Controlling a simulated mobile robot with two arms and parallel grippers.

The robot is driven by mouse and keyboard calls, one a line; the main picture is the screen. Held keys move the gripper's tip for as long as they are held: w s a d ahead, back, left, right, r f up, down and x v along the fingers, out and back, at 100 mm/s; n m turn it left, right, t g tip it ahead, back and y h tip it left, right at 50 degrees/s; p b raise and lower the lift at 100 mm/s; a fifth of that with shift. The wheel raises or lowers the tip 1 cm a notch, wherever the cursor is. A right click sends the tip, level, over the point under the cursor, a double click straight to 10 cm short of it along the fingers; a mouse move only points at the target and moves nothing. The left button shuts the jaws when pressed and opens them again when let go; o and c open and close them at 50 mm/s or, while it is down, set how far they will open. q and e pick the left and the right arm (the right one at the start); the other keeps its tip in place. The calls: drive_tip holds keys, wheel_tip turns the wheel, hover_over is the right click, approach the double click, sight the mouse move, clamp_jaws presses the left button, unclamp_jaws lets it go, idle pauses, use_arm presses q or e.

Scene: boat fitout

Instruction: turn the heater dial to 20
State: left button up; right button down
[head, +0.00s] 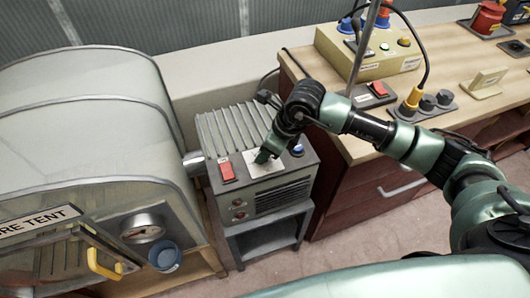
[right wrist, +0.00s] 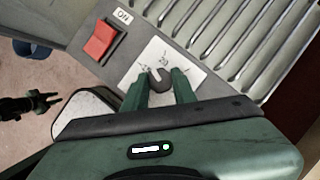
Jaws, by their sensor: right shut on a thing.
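The heater (head: 283,196) is a grey ribbed box on a low stand. Its dark round dial (right wrist: 159,80) sits on a white plate (right wrist: 172,58) with small markings, too blurred to read. In the head view the gripper hides the dial, and only part of the plate (head: 228,168) shows. My right gripper (head: 262,156) reaches down to the heater top. In the right wrist view its green fingers (right wrist: 160,88) are shut on the dial from both sides. A dark two-pronged shape (right wrist: 40,104) above the floor may be my left gripper; its state is unclear.
A red switch (head: 227,172) is beside the plate, and a blue knob (head: 297,150) is on the heater's right. A wooden workbench (head: 345,134) with a yellow control box (head: 368,62) stands right.

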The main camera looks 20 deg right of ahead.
sight(269, 170)
drive_tip(key=m+t+h+b, duration=0.1)
drive_tip(key=m+b, duration=0.1)
drive_tip(key=m, duration=0.2)
drive_tip(key=shift+a, duration=0.15)
drive_tip(key=shift+s+m+t+h+b, duration=0.15)
drive_tip(key=shift+m+h+b, duration=0.3)
drive_tip(key=shift+m, duration=0.4)
drive_tip(key=shift+w+m+t+h+b, duration=0.15)
drive_tip(key=shift+m+h+b, duration=0.1)
drive_tip(key=shift+m+b, duration=0.45)
drive_tip(key=shift+r+m, duration=0.1)
drive_tip(key=shift+m, duration=0.25)
drive_tip(key=c, duration=1.1)
unclamp_jaws()
drive_tip(key=shift+s, duration=0.1)
drive_tip(key=v, duration=0.7)
drive_tip(key=shift+s+r, duration=0.15)
drive_tip(key=shift+r, duration=0.2)
